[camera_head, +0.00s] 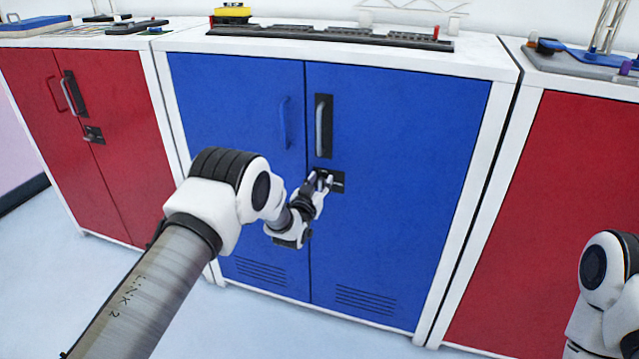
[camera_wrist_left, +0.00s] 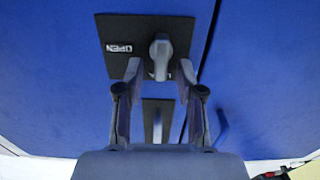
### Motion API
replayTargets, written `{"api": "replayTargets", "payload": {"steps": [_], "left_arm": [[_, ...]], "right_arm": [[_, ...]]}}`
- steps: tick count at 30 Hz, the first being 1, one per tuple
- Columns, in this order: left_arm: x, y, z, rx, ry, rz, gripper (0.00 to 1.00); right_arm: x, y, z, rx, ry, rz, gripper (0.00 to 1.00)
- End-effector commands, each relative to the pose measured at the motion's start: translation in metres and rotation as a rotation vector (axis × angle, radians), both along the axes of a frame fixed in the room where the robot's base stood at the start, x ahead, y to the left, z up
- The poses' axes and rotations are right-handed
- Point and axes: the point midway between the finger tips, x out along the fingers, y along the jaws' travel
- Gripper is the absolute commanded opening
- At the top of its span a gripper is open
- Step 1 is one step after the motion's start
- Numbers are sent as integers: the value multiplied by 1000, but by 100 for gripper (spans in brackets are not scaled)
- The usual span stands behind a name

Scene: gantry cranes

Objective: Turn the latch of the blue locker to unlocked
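The blue locker (camera_head: 400,180) stands in the middle of the head view with both doors shut. Its latch is a grey knob (camera_wrist_left: 161,50) on a black plate (camera_head: 339,187), which also shows in the left wrist view (camera_wrist_left: 115,28). The plate carries the word OPEN, upside down in the wrist view, to the left of the knob. The knob lies along the picture's vertical there. My left gripper (camera_head: 322,180) is at the plate, its two fingertips (camera_wrist_left: 160,68) apart on either side of the knob's end. Contact cannot be told. My right gripper is out of view.
A door handle (camera_head: 320,130) sits just above the latch plate, and a blue handle (camera_head: 285,123) is on the left door. Red lockers stand at left (camera_head: 120,130) and right (camera_head: 560,190). A dark rail model (camera_head: 330,36) lies on the blue locker's top.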

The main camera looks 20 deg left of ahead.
Motion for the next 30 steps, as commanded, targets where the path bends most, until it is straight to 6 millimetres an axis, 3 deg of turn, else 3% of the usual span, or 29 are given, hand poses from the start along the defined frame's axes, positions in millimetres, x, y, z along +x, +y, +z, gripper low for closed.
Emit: {"api": "replayTargets", "payload": {"steps": [1, 4, 19, 30], "left_arm": [[0, 0, 0, 0, 0, 0, 34], [0, 0, 0, 0, 0, 0, 0], [0, -1, 1, 44, -6, 0, 0], [0, -5, 1, 283, -15, 1, 0]], "right_arm": [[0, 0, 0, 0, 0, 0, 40], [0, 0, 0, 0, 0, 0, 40], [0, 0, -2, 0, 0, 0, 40], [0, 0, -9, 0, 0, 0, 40]]}}
